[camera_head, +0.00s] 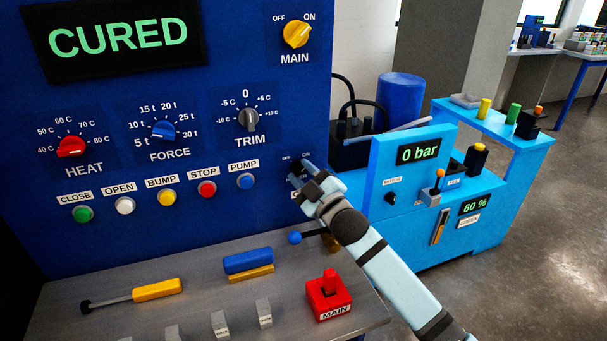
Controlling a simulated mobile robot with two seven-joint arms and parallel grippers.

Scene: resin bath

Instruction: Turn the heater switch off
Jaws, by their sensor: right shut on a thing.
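The heater switch (296,167) is a small dark rotary knob at the lower right of the blue panel. OFF and ON marks show above it. Its name label is mostly hidden behind my right gripper. My right gripper (301,173) reaches in from the lower right and is shut on the knob. The fingers cover most of the knob, so I cannot tell which mark it points at. My left gripper is not in view.
A yellow MAIN switch (296,34) and a TRIM knob (249,119) sit higher on the panel. A blue PUMP button (245,181) is left of my gripper. Below, the grey bench (130,262) holds a red MAIN block (328,297) and a blue-handled tool (248,260).

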